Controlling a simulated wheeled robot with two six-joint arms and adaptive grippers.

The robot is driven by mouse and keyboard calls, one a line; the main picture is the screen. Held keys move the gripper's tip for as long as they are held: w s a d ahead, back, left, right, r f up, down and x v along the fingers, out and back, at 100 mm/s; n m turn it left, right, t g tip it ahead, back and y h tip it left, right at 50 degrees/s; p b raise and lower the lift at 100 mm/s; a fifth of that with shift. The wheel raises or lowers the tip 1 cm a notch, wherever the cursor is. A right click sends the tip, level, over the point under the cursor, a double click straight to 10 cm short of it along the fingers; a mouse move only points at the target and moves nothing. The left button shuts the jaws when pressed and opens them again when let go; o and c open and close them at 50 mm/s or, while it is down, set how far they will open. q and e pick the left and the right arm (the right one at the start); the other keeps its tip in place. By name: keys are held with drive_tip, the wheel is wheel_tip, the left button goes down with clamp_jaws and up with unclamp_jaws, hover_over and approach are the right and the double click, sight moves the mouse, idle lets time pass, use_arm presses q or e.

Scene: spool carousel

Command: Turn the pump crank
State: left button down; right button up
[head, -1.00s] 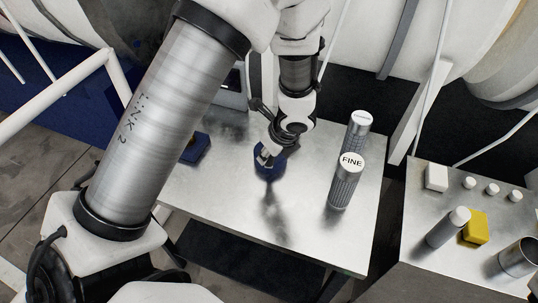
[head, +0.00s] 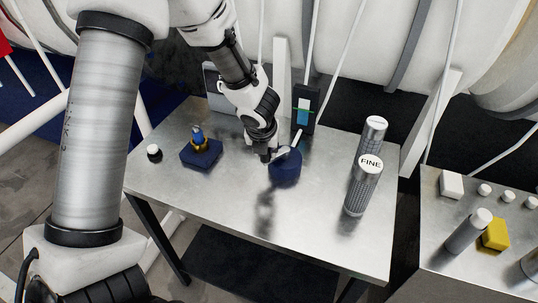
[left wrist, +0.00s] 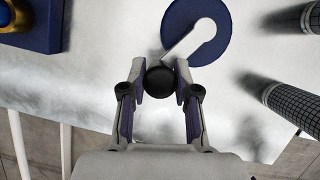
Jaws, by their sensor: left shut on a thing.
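The pump crank is a pale arm (left wrist: 190,42) on a round dark-blue body (left wrist: 209,15), with a black knob (left wrist: 160,82) at its outer end. In the left wrist view my left gripper (left wrist: 166,66) is shut around the black knob, one finger on each side. In the head view the blue pump body (head: 286,170) stands on the metal table (head: 215,215), and my left gripper (head: 272,157) reaches down over its left edge. The knob is hidden there by the gripper. My right gripper is not in view.
Two grey knurled cylinders stand right of the pump; the nearer, marked FINE (head: 363,188), has a white cap. A blue block with a brass fitting (head: 200,150) and a small black-and-white knob (head: 153,153) sit at left. The table front is clear.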

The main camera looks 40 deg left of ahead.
use_arm(q)
drive_tip(key=m+p, duration=0.1)
drive_tip(key=a+m+h, duration=0.1)
drive_tip(key=shift+w+a+r+m+p, duration=0.15)
drive_tip(key=shift+w+a+m+p, duration=0.15)
drive_tip(key=shift+p, duration=0.05)
drive_tip(key=shift+w+a+m+t+h+p, duration=0.15)
drive_tip(key=shift+w+a+m+h+p, duration=0.15)
drive_tip(key=shift+m+p, duration=0.3)
drive_tip(key=shift+w+a+m+t+h+p, duration=0.2)
drive_tip(key=shift+a+m+p, duration=0.1)
drive_tip(key=shift+m+p, duration=0.25)
drive_tip(key=c, duration=0.9)
unclamp_jaws()
drive_tip(key=shift+c, duration=0.2)
drive_tip(key=shift+o, duration=0.6)
drive_tip(key=shift+w+f, duration=0.2)
drive_tip(key=shift+f, duration=0.05)
drive_tip(key=shift+r, duration=0.1)
drive_tip(key=v, duration=1.1)
drive_tip(key=shift+r, duration=0.4)
